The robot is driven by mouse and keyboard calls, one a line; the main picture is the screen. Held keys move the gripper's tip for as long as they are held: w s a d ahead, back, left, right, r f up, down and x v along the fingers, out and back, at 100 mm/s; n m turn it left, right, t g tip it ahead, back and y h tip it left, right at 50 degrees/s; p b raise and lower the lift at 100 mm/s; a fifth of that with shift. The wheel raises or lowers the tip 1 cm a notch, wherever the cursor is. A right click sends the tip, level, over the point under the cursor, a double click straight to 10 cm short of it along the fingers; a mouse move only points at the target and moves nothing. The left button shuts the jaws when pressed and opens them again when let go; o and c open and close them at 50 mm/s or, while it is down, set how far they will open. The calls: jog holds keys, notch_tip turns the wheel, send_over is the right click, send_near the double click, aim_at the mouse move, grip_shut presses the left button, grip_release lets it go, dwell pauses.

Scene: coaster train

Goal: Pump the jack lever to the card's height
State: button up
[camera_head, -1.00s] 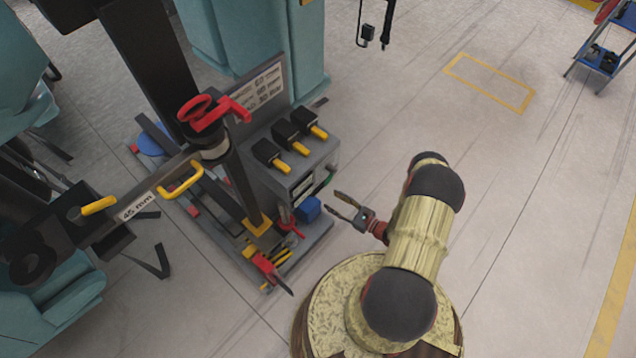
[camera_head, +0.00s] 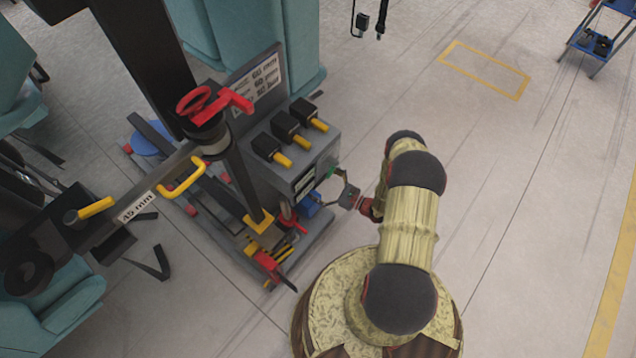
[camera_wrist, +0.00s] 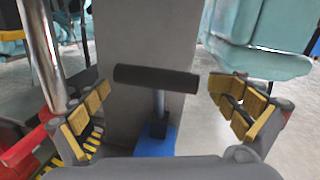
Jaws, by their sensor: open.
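A black T-handle lever (camera_wrist: 156,79) stands upright on a silver rod above a blue base (camera_wrist: 155,141) in the wrist view. The blue base is partly hidden by my gripper in the head view (camera_head: 308,206). My gripper (camera_wrist: 160,90) is open, with its yellow-padded fingers on either side of the handle. The handle lies crosswise between them; I cannot tell whether it touches a finger. In the head view my gripper (camera_head: 324,190) is beside the grey cabinet. A white card (camera_head: 268,84) with printed values, partly unreadable, is on the panel behind.
A grey cabinet (camera_head: 310,165) carries several black switches with yellow levers. A red handwheel (camera_head: 194,101) tops a column. A red-handled tool (camera_head: 270,265) lies in front. Open floor (camera_head: 500,190) is to the right.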

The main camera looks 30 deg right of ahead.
jog(key=shift+s+a+f, duration=0.25)
jog(key=shift+a, duration=0.25)
jog(key=shift+s+a+f, duration=0.15)
jog(key=shift+s+a, duration=0.05)
jog(key=c, duration=1.4)
jog(key=o, duration=1.4)
jog(key=shift+w+d, duration=0.15)
jog(key=shift+d, duration=0.05)
jog(key=d+v, duration=0.1)
jog(key=v, duration=0.7)
jog(key=shift+d+r, duration=0.2)
jog(key=shift+r, duration=0.2)
